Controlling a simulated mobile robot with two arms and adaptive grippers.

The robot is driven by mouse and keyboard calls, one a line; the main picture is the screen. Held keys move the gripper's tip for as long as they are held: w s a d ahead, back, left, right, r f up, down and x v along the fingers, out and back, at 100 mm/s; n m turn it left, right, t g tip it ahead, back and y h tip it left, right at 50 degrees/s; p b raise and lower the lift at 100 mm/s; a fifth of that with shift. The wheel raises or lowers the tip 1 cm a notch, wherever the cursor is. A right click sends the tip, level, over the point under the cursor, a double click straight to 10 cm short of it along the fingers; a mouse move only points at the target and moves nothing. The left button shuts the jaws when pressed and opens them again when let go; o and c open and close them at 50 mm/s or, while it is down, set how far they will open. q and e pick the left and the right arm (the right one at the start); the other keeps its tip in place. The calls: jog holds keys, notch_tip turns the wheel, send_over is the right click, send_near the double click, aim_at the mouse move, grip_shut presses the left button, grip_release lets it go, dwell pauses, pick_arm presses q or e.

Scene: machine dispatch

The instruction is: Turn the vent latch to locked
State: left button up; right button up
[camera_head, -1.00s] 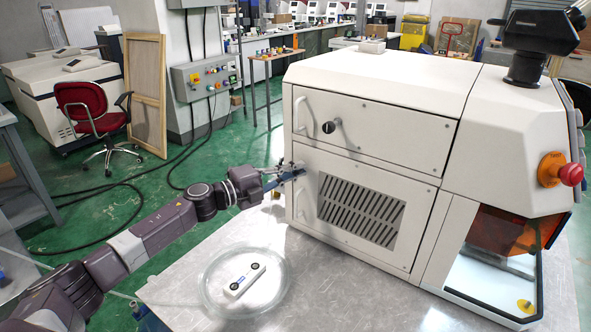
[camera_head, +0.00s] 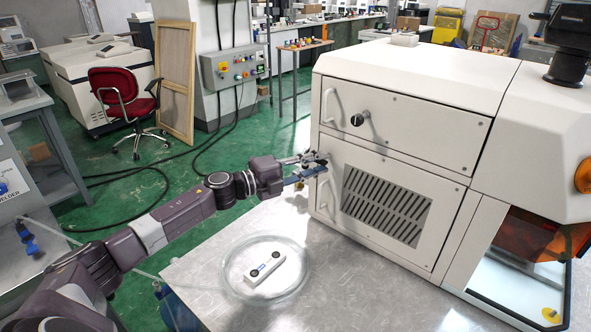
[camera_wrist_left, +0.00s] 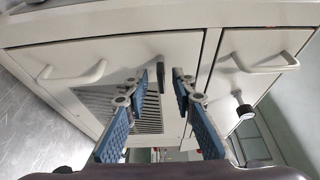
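The white machine's lower vent panel (camera_head: 352,239) carries a slotted grille (camera_head: 386,207). In the left wrist view, a small dark latch (camera_wrist_left: 161,74) sticks out near the top edge of the vent panel (camera_wrist_left: 110,48). My left gripper (camera_head: 322,162) is at the upper left corner of this panel in the head view and hides the latch there. In the left wrist view my left gripper (camera_wrist_left: 166,84) is open, with blue-padded fingers on either side of the latch. The latch looks close to the left finger; contact cannot be told. My right gripper is in neither view.
The vent panel has a handle (camera_head: 323,196). The upper panel (camera_head: 420,130) has another handle (camera_head: 330,105) and a black knob (camera_head: 357,119). A round glass dish (camera_head: 234,285) holding a white device (camera_head: 265,268) sits on the metal table (camera_head: 340,290), below my left arm.

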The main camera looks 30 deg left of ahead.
pick_arm(q)
jog(key=v, duration=1)
jog(key=shift+s, duration=0.3)
jog(key=shift+a, duration=0.1)
